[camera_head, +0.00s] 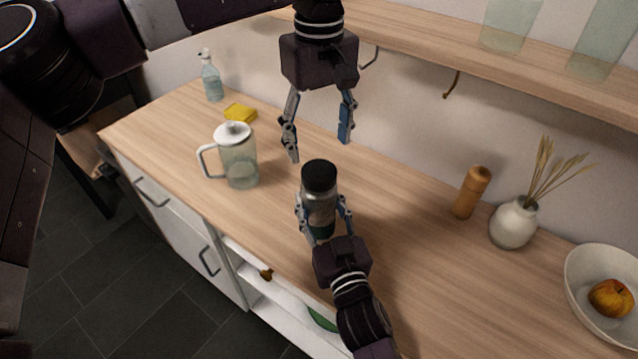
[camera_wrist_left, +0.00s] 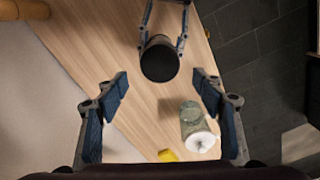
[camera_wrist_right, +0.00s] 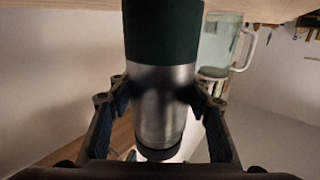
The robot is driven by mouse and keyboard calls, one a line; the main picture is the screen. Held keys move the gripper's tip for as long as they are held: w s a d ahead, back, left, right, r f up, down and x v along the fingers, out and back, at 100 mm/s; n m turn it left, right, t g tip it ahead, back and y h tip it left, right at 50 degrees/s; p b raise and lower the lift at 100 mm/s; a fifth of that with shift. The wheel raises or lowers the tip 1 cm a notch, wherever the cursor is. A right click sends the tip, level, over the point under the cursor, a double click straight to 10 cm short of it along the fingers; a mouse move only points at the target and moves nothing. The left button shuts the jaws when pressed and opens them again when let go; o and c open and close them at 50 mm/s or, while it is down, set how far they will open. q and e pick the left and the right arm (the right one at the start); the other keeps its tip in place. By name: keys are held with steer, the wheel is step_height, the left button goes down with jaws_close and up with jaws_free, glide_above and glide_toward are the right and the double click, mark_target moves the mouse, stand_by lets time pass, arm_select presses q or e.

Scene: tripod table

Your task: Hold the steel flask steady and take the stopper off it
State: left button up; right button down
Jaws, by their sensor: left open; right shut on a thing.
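The steel flask (camera_head: 318,204) stands upright on the wooden counter, with a black stopper (camera_head: 319,175) on top and a dark green lower part. My right gripper (camera_head: 323,217) is shut around its body from the front. The right wrist view shows the fingers on either side of the steel body (camera_wrist_right: 160,105); the picture is inverted, with the stopper (camera_wrist_right: 158,153) low. My left gripper (camera_head: 319,149) is open and empty above the stopper, pointing down. In the left wrist view the stopper (camera_wrist_left: 160,61) lies beyond the fingertips, slightly off their middle.
A glass pitcher (camera_head: 239,165) stands left of the flask, with a yellow sponge (camera_head: 240,113) and spray bottle (camera_head: 211,80) behind. A wooden mill (camera_head: 470,193), white vase (camera_head: 514,224) and bowl with an apple (camera_head: 610,298) stand right. A shelf (camera_head: 450,58) with hooks overhangs the back.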

mark_target(319, 170)
arm_select(q)
steer(key=m, duration=0.6)
steer(key=shift+d, duration=0.1)
steer(key=m, duration=0.6)
steer(key=shift+m, duration=0.3)
steer(key=shift+f, duration=4)
